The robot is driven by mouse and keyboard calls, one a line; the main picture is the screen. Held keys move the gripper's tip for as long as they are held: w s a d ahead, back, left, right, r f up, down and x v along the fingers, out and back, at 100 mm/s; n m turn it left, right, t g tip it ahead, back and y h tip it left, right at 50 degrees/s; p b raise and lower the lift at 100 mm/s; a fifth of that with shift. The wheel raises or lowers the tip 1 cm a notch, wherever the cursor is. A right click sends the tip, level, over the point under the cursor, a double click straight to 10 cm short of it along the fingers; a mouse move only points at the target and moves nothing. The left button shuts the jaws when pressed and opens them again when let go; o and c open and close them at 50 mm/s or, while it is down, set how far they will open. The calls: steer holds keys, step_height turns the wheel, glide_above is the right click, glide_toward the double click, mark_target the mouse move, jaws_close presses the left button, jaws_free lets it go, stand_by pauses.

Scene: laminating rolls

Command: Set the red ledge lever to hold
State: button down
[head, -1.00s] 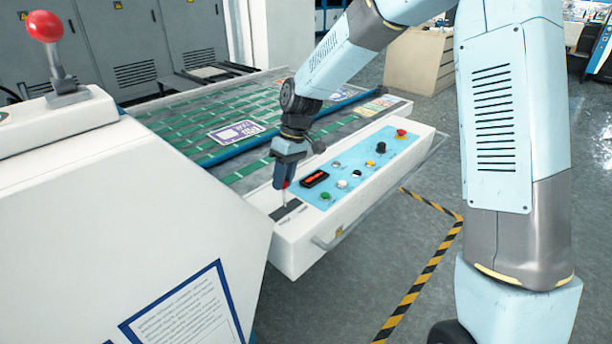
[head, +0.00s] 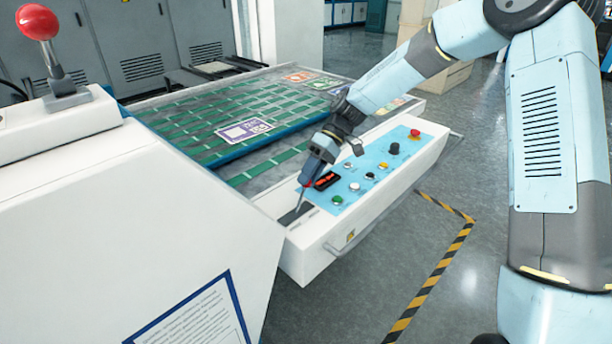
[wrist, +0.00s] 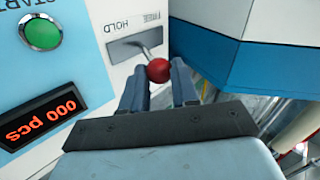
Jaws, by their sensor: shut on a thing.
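The red ledge lever has a red ball knob (wrist: 158,70) on a thin metal stem, rising from a dark slot plate (wrist: 125,47) on the white ledge. In the wrist view the plate has the upside-down word HOLD beside its end nearer the green button; the other label is too small to read. The fingers partly hide the knob in the head view.
The blue panel (head: 372,168) beside the lever carries a green button (head: 337,200), a red counter display (wrist: 42,115) and several knobs. Another red-ball lever (head: 38,22) stands on the white cabinet (head: 130,220) at left. A handle rail (head: 350,243) runs along the ledge front.

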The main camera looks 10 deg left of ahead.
steer(key=shift+w+d, duration=0.2)
steer(key=shift+w, duration=0.05)
steer(key=c, duration=1.1)
jaws_free()
steer(key=shift+f, duration=0.1)
steer(key=shift+o, duration=1.3)
steer(key=shift+s, duration=0.1)
steer(key=shift+a, duration=0.1)
steer(key=v, duration=1.4)
steer(key=shift+f, duration=0.1)
steer(key=s+d+r+m+t+h, duration=0.2)
steer(key=s+d+r+m+t, duration=0.4)
steer(key=s+d, duration=0.55)
steer(key=s+d+r+m+t+h, duration=0.35)
steer(key=s+d+r, duration=0.35)
steer(key=s+d, duration=0.45)
steer(key=s+d+m+t, duration=0.3)
steer(key=s+d, duration=0.3)
steer(key=d, duration=0.1)
steer(key=shift+s+d+f+t, duration=0.2)
steer(key=shift+s+f+t, duration=0.15)
steer(key=shift+f, duration=0.05)
